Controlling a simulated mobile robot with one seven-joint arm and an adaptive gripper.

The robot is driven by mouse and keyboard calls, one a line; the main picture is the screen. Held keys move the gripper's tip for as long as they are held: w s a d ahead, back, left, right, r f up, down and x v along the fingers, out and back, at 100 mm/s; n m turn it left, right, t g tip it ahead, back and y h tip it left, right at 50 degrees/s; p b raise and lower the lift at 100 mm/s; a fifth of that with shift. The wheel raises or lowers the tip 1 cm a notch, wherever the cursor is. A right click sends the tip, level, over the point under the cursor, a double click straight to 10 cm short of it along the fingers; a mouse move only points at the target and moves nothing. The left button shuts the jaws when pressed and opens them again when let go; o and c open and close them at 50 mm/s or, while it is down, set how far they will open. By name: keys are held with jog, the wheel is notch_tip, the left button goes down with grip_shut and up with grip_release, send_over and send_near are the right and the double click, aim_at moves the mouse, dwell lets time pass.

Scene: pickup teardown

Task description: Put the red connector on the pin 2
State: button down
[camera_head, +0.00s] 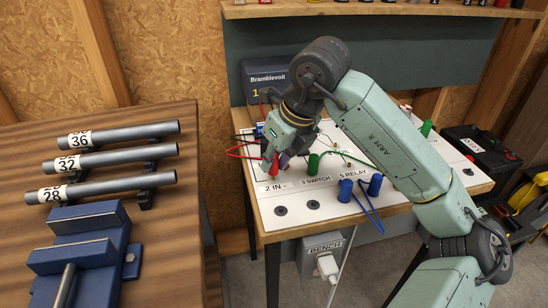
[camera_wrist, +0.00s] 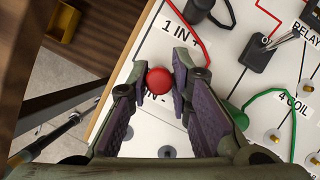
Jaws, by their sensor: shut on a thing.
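The red connector (camera_head: 274,165) is held between my gripper's fingers over the left part of the white board. In the wrist view its round red top (camera_wrist: 159,80) shows between the purple finger pads of my gripper (camera_wrist: 162,73). The "2 IN -" label (camera_head: 276,189) is on the board just in front of the connector. In the wrist view, the connector and fingers partly cover that label (camera_wrist: 155,101). The post of pin 2 is not clearly visible, and I cannot tell whether the connector touches it. My gripper (camera_head: 279,155) points down.
Green connectors (camera_head: 313,162) and blue connectors (camera_head: 345,190) stand to the right on the board (camera_head: 330,212). A red wire (camera_wrist: 200,45) crosses near the right finger. The wooden bench (camera_head: 175,240) with a blue vise (camera_head: 85,250) is at the left.

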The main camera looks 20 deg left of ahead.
jog(key=shift+f+b, duration=0.9)
jog(key=shift+b, duration=0.05)
dwell(0.4)
jog(key=c, duration=1.4)
grip_release()
